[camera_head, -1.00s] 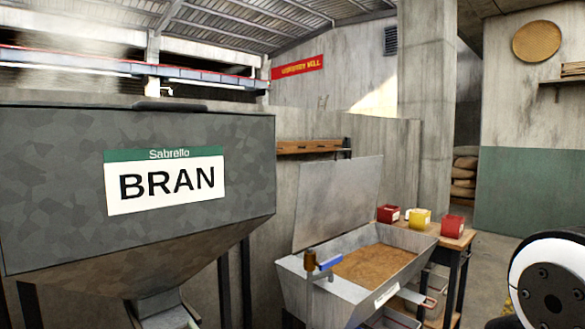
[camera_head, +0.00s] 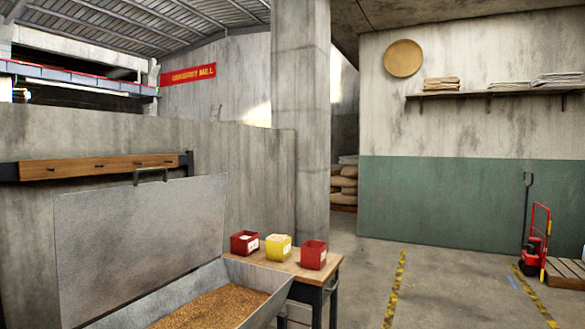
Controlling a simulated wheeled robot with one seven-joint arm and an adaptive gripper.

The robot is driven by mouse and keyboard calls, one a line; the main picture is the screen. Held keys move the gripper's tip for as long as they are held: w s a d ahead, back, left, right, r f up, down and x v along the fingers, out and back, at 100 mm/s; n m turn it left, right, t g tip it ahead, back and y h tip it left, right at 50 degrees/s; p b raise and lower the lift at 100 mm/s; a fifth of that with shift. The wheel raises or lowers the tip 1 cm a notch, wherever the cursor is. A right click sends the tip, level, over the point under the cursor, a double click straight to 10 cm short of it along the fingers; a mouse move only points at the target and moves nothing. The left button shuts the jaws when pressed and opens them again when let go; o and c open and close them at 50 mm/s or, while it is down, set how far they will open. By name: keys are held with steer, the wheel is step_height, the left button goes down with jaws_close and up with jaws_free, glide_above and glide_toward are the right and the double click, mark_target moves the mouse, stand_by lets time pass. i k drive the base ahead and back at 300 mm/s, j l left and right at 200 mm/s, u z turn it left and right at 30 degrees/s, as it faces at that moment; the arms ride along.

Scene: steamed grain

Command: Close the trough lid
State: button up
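The trough (camera_head: 272,279) stands at the lower left in the head view, cut off by the bottom edge. Brown grain (camera_head: 212,308) lies inside it. Its grey metal lid (camera_head: 140,240) stands open, tilted up along the trough's left side. A dark handle (camera_head: 150,175) sits on the lid's top edge. My gripper is not in view.
A wooden table (camera_head: 318,268) beside the trough holds two red bins (camera_head: 314,255) and a yellow bin (camera_head: 278,247). A concrete pillar (camera_head: 301,120) rises behind. Open floor (camera_head: 365,285) lies to the right, with a red hand truck (camera_head: 536,248) and a pallet (camera_head: 566,272) farther off.

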mark_target(115, 246)
steer(key=i+l+z, duration=0.35)
steer(key=i, duration=0.2)
steer(key=i+z, duration=0.35)
steer(key=i, duration=0.2)
steer(key=i+u, duration=1.1)
steer(key=k+l, duration=0.05)
steer(key=k, duration=0.05)
